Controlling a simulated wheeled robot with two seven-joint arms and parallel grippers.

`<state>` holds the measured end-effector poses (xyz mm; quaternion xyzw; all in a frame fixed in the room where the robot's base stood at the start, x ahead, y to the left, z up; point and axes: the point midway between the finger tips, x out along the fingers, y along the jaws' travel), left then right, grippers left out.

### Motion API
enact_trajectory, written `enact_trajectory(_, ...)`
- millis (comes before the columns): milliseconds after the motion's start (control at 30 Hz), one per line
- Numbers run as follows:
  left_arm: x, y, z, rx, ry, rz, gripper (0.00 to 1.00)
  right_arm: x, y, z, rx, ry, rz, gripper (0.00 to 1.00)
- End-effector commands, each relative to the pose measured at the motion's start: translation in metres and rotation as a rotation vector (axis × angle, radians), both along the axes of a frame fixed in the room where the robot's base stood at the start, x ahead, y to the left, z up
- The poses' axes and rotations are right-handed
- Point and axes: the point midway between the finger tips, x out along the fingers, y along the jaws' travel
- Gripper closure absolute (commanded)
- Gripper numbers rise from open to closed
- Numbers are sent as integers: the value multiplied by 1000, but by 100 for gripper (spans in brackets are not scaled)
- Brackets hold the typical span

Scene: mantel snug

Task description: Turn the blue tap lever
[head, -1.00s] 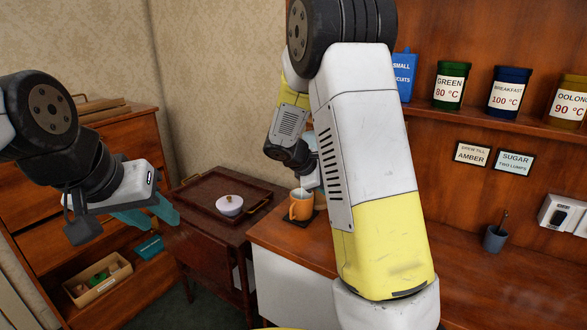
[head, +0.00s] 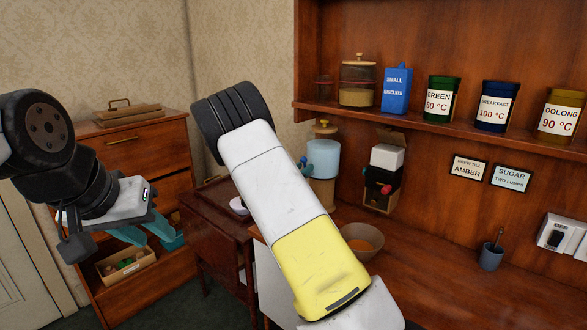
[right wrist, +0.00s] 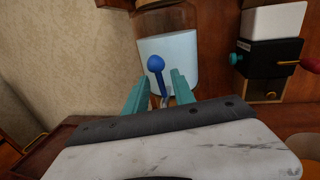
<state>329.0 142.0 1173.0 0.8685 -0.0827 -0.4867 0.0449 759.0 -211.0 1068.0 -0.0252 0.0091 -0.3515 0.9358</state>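The blue tap lever (right wrist: 156,65) has a round knob on a stem, in front of a dispenser with a pale blue tank (right wrist: 168,58). My left gripper (head: 158,238) is open and empty at the left.
A black and white machine with a red knob (head: 384,180) stands right of the dispenser. A bowl (head: 362,239) and a grey cup (head: 490,256) are on the counter (head: 440,285). Canisters line the shelf above. A dark tray table (head: 215,220) stands left of the counter.

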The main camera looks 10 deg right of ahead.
Motion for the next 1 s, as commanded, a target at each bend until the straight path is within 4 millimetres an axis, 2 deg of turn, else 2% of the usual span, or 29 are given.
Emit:
enact_trajectory(133, 0, 0, 0, 0, 0, 0, 64, 10, -9, 1, 0, -1, 0, 69)
enact_trajectory(433, 0, 0, 0, 0, 0, 0, 64, 13, -12, 0, 1, 1, 0, 69)
enact_trajectory(467, 0, 0, 0, 0, 0, 0, 64, 13, -12, 0, 1, 1, 0, 71)
enact_trajectory(600, 0, 0, 0, 0, 0, 0, 64, 13, -12, 0, 1, 0, -1, 99)
enact_trajectory(867, 0, 0, 0, 0, 0, 0, 64, 13, -12, 1, 9, 4, -1, 100)
enact_trajectory(1000, 0, 0, 0, 0, 0, 0, 64, 14, -15, 3, 77, 53, -4, 100)
